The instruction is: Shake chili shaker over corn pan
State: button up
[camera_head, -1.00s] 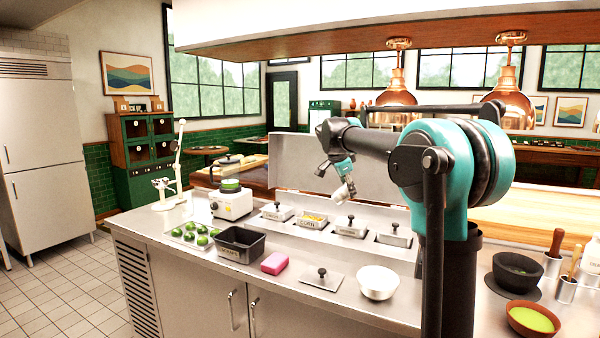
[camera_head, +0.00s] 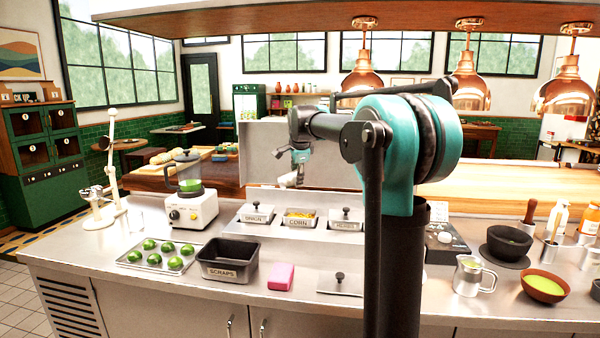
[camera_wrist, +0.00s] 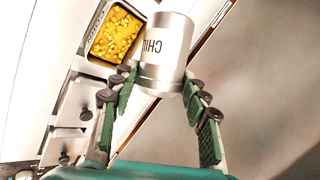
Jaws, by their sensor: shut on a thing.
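The chili shaker (camera_wrist: 166,50) is a silver cylinder with dark "CHIL…" lettering, partly turned out of sight. My gripper (camera_wrist: 160,84) is shut on it, with a green-padded finger on each side. In the head view my gripper (camera_head: 298,158) holds the tilted shaker (camera_head: 290,181) in the air, in line with the corn pan and above the counter. The corn pan (camera_head: 299,225) is set in the counter's pan row, uncovered, with yellow corn showing. In the wrist view the corn (camera_wrist: 115,36) lies left of the shaker. The shaker's exact height over the pan is unclear.
Lidded pans (camera_head: 255,214) and (camera_head: 346,222) flank the corn pan. A raised steel panel (camera_head: 262,150) stands behind. In front are a black scraps bin (camera_head: 230,262), a pink sponge (camera_head: 281,277) and a loose lid (camera_head: 340,284). A blender (camera_head: 190,205) stands left.

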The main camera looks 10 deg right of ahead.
jog(key=y, duration=0.1)
jog(key=f+y, duration=0.1)
jog(key=shift+a+f+m+y, duration=0.1)
jog(key=shift+f+m+y, duration=0.2)
jog(key=shift+m, duration=0.1)
jog(key=f+y, duration=0.1)
jog(key=y, duration=0.1)
jog(key=f+m+t+y, duration=0.1)
jog(key=shift+y, duration=0.4)
jog(key=shift+s+d+f+m+t+y, duration=0.15)
jog(key=shift+f+m+t+y, duration=0.4)
jog(key=shift+y, duration=0.55)
jog(key=shift+w+d+f+m+t+y, duration=0.1)
jog(key=shift+d+f+m+t+y, duration=0.35)
jog(key=shift+y, duration=0.65)
jog(key=shift+s+d+f+m+t+y, duration=0.1)
jog(key=shift+f+m+t+y, duration=0.5)
jog(key=shift+y, duration=0.5)
jog(key=shift+r, duration=0.1)
jog(key=shift+r, duration=1.45)
notch_tip(320, 180, down, 3)
jog(key=shift+r, duration=0.1)
